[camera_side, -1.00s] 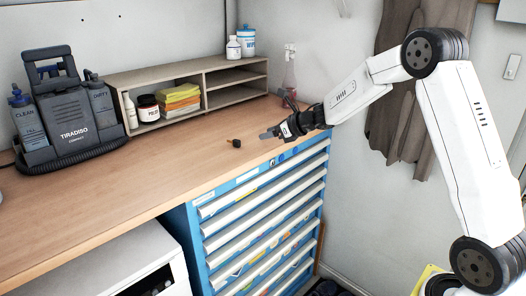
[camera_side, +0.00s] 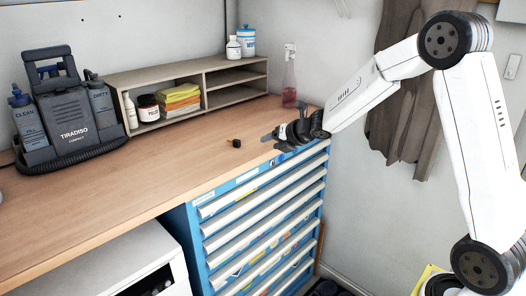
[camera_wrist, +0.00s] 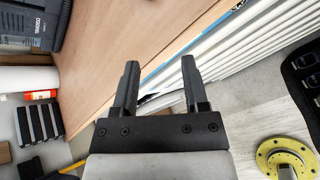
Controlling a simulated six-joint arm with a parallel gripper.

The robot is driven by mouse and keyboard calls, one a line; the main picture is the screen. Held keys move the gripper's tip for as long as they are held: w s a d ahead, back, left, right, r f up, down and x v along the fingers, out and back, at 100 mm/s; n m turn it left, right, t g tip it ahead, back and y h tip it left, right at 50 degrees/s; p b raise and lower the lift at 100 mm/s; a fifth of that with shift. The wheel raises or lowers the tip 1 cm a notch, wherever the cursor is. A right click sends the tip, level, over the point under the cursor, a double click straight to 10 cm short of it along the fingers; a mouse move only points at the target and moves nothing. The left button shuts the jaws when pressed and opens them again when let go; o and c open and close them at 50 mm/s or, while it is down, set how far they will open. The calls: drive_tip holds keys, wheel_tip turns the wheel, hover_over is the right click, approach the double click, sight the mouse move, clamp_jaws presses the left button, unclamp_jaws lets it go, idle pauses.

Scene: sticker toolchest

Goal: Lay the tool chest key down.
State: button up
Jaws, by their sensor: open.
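A small dark object (camera_side: 236,143), which looks like the tool chest key, lies on the wooden bench top near its front edge in the side view. It is too small to make out fully. My gripper (camera_side: 267,137) is just right of it, low over the front edge of the bench and apart from it. In the wrist view my gripper (camera_wrist: 160,65) is open, with no key visible between its fingers. The blue tool chest (camera_side: 196,240) stands under the bench, with a round lock (camera_side: 273,162) at the top of its front.
A shelf unit (camera_side: 233,97) with bottles and cloths stands at the back of the bench. A pink spray bottle (camera_side: 290,85) is behind my gripper. A grey cleaning machine (camera_side: 70,115) stands at the left. The bench top (camera_side: 130,185) between is clear.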

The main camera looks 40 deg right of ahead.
drive_tip(key=s+a+f+m+g, duration=0.2)
drive_tip(key=s+a+m+g, duration=0.1)
drive_tip(key=s+m, duration=0.5)
drive_tip(key=s+a+f+m+g, duration=0.3)
drive_tip(key=s+a+m, duration=0.1)
drive_tip(key=s+m, duration=0.5)
drive_tip(key=s+a+f+m+g, duration=0.2)
drive_tip(key=s+a+f+m, duration=0.1)
drive_tip(key=s+m, duration=0.6)
drive_tip(key=shift+a+f+m+g+h, duration=0.2)
drive_tip(key=shift+a+m+g+h, duration=0.2)
drive_tip(key=shift+m, duration=0.6)
drive_tip(key=shift+s, duration=0.1)
